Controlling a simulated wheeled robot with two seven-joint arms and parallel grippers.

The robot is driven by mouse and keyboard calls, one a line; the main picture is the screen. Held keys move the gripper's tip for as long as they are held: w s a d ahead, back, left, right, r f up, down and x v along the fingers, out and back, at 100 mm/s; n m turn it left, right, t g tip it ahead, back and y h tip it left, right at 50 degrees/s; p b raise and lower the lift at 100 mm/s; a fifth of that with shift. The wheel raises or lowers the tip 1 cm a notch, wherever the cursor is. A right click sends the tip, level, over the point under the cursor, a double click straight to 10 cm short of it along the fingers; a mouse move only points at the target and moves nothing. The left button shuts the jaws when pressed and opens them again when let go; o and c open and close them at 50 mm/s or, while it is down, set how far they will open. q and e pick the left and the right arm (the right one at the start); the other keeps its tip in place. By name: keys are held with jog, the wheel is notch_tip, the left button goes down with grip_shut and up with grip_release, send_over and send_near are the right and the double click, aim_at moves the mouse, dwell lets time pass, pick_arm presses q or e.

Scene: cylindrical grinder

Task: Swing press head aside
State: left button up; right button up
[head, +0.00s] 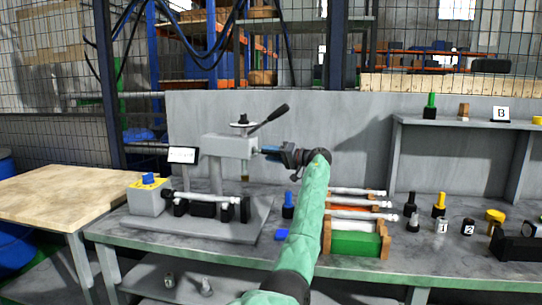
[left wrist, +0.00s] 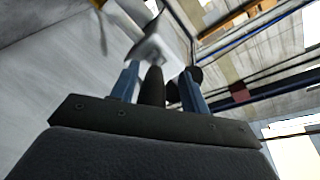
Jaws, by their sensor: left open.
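The press head (head: 229,147) is a grey block on top of a grey post, standing on a grey base plate. A black lever with a thick grip (head: 268,117) slants up and right from its top. My left gripper (head: 266,151) is at the right side of the press head, just below the lever. In the left wrist view, its two blue fingers (left wrist: 160,82) are spread apart. A dark rod-like part (left wrist: 152,87) shows between them; whether the fingers touch it cannot be told. My right gripper is not in view.
A shaft (head: 205,199) lies across black supports on the base plate, beside a grey box with a blue knob (head: 149,180). A rack of white-ended shafts (head: 352,220) stands right of my arm. Several small holders stand farther right. A wooden table (head: 60,198) is at left.

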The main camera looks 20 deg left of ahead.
pick_arm(q)
jog(key=d, duration=0.7)
jog(key=shift+d+b, duration=0.3)
jog(key=shift+d, duration=0.05)
jog(key=shift+w, duration=0.1)
